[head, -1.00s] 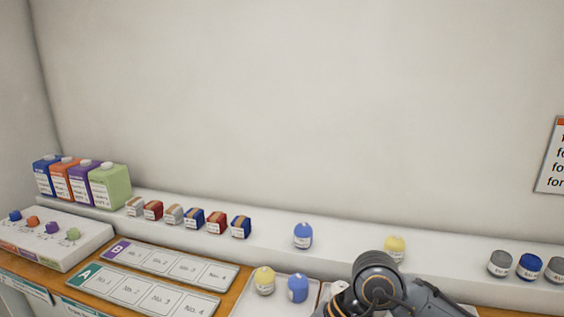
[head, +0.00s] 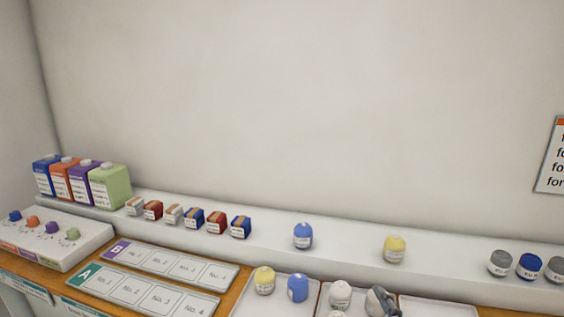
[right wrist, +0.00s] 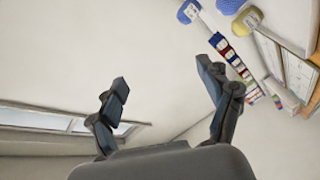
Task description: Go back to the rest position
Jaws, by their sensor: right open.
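My right gripper (right wrist: 162,75) shows in the right wrist view with its two dark fingers spread wide. Nothing is between them; a pale wall lies behind. In the head view a grey rounded shape (head: 380,301) is at the bottom edge, right of a white item; I cannot tell whether it is part of my right arm. My left gripper is in neither view.
A white ledge (head: 350,246) along the wall holds cartons, small boxes, and blue (head: 303,236) and yellow (head: 395,249) items. Below are trays, one with a yellow (head: 264,281) and a blue item (head: 297,288), and label boards A (head: 140,297) and B (head: 170,262).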

